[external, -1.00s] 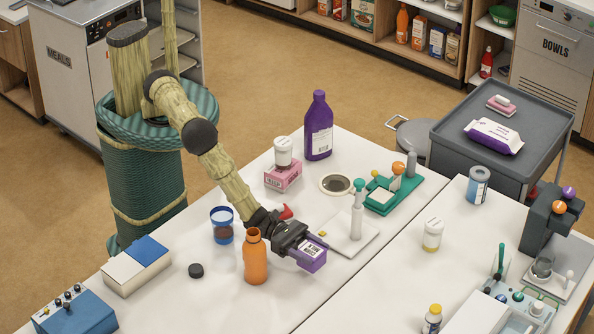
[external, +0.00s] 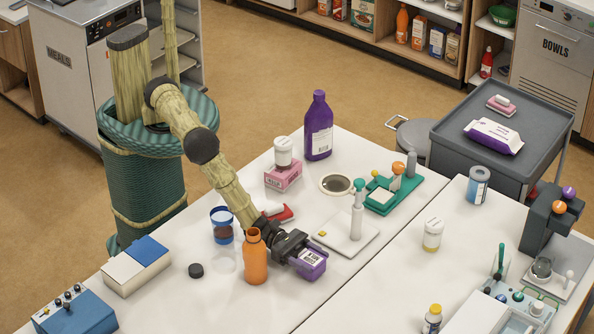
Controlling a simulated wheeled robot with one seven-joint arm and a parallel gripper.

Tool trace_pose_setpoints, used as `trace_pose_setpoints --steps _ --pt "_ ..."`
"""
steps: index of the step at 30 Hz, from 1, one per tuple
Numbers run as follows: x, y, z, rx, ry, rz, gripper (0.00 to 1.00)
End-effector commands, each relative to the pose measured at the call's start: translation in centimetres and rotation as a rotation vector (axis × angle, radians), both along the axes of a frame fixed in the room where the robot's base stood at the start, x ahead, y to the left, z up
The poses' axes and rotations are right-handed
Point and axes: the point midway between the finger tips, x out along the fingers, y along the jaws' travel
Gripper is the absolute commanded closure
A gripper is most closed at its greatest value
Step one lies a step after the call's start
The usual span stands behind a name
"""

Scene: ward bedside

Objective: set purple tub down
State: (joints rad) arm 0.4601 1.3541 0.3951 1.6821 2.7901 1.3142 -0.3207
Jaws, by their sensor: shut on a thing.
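I cannot tell whether the tub's underside touches the table. The tub's far side is partly hidden by the jaws.
An orange bottle (external: 255,260) stands close left of my gripper. A white plate with a post (external: 345,234) lies behind the tub. A red-and-white item (external: 279,213) lies behind my wrist. The table in front of the tub is clear.

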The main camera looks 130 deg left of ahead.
Motion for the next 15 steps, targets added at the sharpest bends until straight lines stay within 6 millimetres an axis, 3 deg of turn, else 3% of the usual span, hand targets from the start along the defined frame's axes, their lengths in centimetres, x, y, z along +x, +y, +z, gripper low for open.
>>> trace_pose_setpoints --steps 15 --pt "0.04 -0.02 -0.82 0.000 -0.002 -0.001 0.70"
